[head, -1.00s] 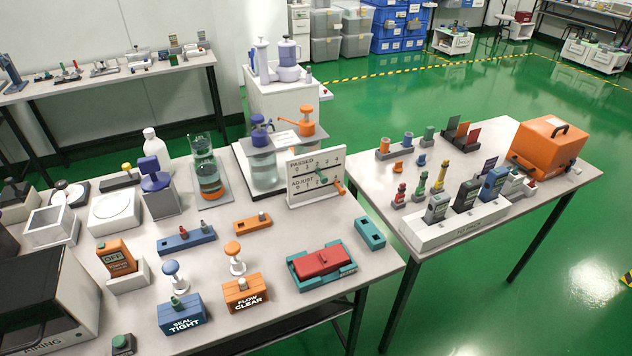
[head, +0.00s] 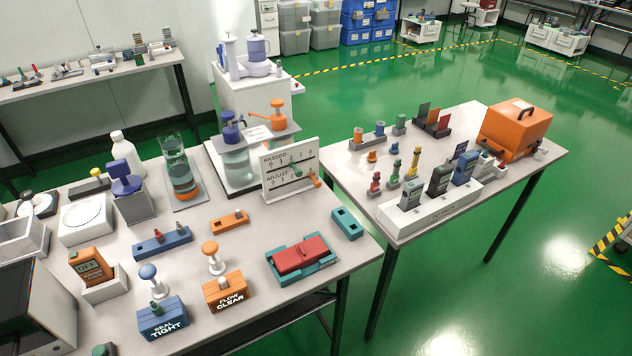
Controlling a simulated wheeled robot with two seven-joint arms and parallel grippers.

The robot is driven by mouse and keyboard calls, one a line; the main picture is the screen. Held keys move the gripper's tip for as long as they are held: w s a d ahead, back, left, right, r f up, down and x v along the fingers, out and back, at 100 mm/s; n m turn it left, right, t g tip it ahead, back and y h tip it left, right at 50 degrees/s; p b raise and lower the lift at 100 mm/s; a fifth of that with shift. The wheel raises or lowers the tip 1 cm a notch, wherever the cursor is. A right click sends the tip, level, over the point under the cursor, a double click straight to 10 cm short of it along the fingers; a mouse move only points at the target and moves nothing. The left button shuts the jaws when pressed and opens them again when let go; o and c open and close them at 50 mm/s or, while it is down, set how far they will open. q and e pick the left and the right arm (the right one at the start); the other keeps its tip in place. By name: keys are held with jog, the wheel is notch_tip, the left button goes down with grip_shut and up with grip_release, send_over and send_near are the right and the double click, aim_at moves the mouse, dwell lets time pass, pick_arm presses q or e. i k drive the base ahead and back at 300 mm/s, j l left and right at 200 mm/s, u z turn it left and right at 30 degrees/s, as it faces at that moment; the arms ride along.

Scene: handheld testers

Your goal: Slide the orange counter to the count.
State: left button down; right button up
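A white counter board (head: 278,188) stands upright near the right back part of the near table. It has two rows, marked PASSED and ADJUST, each with numbers and a dark slot. An orange counter (head: 317,183) sticks out toward the right end of the board, low down. A green counter (head: 297,171) sticks out left of it. The numbers are small, and I cannot tell exactly which number each counter is at. Neither of my grippers is in view.
Two jars with pumps (head: 237,160) stand behind and left of the board. A red and teal case (head: 300,258) and a teal block (head: 347,224) lie in front. A second table (head: 345,178) stands to the right, across a gap, holding an orange box (head: 515,132).

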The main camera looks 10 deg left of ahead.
aim_at(317, 184)
jog(key=k+u, duration=0.15)
jog(key=u, duration=0.25)
jog(key=k+u, duration=0.2)
jog(key=u, duration=0.2)
jog(key=k+j+u, duration=0.1)
jog(key=u, duration=0.3)
